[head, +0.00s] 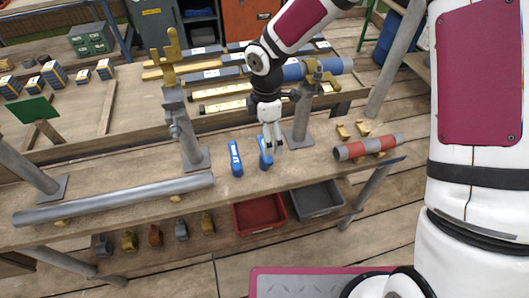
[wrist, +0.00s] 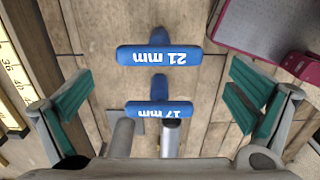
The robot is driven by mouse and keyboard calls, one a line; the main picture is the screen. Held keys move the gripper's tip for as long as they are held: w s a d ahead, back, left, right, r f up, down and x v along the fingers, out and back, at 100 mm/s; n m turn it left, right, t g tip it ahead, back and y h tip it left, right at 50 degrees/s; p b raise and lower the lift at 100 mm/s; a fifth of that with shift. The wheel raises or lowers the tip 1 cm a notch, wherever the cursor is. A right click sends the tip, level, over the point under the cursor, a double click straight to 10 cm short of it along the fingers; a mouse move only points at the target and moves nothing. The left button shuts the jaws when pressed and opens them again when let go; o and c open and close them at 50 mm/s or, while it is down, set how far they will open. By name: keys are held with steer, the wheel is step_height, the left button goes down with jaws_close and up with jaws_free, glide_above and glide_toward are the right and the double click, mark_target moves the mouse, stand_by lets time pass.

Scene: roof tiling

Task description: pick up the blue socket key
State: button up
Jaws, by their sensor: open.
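Two blue socket keys with T-shaped handles are on the wooden bench. The one marked 21 mm (wrist: 158,57) is the right one in the head view (head: 265,155). The one marked 17 mm (wrist: 150,108) is the left one in the head view (head: 235,158). My gripper (head: 272,138) is open and empty, pointing down over the bench close to the right key. In the wrist view its teal-padded fingers (wrist: 155,105) stand wide apart, left and right of the 17 mm key, with the 21 mm key further up. No contact shows.
A metal post (head: 190,140) stands left of the keys; another (head: 301,115) stands behind right. A long grey pipe (head: 115,200) lies left, a red-grey pipe (head: 368,147) right. Red (head: 258,214) and grey (head: 318,200) bins sit below the bench's front edge.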

steer(key=shift+a+f+p, duration=0.15)
steer(key=shift+f+p, duration=0.35)
steer(key=shift+f, duration=3.25)
steer(key=c, duration=1.2)
